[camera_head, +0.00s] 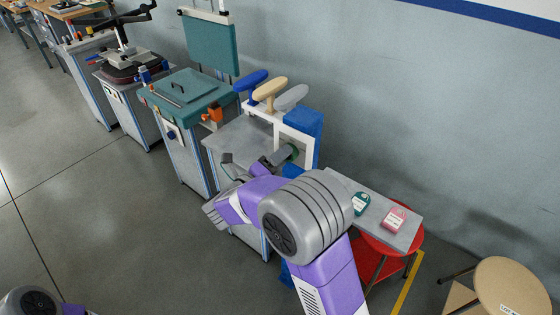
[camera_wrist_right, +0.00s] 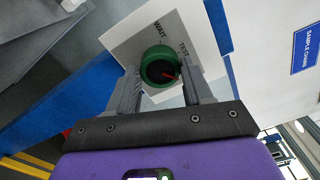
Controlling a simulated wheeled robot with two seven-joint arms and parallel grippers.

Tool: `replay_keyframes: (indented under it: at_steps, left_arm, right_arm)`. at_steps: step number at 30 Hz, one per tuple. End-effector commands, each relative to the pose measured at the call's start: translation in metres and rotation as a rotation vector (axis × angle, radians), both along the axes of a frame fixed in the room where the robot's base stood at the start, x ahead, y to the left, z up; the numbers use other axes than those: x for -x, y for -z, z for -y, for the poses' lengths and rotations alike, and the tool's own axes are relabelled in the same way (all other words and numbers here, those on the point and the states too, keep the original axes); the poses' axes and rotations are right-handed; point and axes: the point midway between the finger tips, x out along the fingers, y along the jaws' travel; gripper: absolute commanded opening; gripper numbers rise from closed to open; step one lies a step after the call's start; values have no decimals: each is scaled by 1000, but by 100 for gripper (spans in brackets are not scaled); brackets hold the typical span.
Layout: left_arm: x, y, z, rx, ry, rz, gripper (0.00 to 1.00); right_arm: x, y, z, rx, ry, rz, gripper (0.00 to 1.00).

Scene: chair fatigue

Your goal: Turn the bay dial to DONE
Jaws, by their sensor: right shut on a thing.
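The plate reads WAIT and TEST; no DONE lettering shows. In the head view the dial (camera_head: 292,151) is partly hidden by the right gripper (camera_head: 282,157). My left gripper is out of view.
Blue, tan and grey armrest-like pads (camera_head: 270,89) stand above the bay. A grey shelf (camera_head: 375,219) with a teal device (camera_head: 360,203) and a pink device (camera_head: 394,218) is to the right, above a red stool (camera_head: 412,235). Open floor lies left.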

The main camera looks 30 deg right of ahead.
Motion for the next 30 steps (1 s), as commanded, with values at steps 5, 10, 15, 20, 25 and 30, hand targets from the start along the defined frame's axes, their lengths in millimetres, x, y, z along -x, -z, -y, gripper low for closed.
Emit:
replay_keyframes:
  at_steps: [5, 10, 15, 20, 25, 30]
  left_arm:
    - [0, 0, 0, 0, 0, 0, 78]
    - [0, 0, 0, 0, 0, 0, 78]
    - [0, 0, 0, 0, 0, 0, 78]
    - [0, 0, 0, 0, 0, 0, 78]
    - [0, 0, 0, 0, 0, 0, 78]
    - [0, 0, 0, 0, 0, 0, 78]
  right_arm:
    - [0, 0, 0, -30, -2, 68, 20]
    - [0, 0, -1, -45, -2, 104, 20]
    - [0, 0, -1, -49, -1, 116, 20]
    - [0, 0, -1, -49, -1, 118, 20]
    - [0, 0, -1, -49, -2, 118, 52]
    - [0, 0, 0, -49, -1, 116, 76]
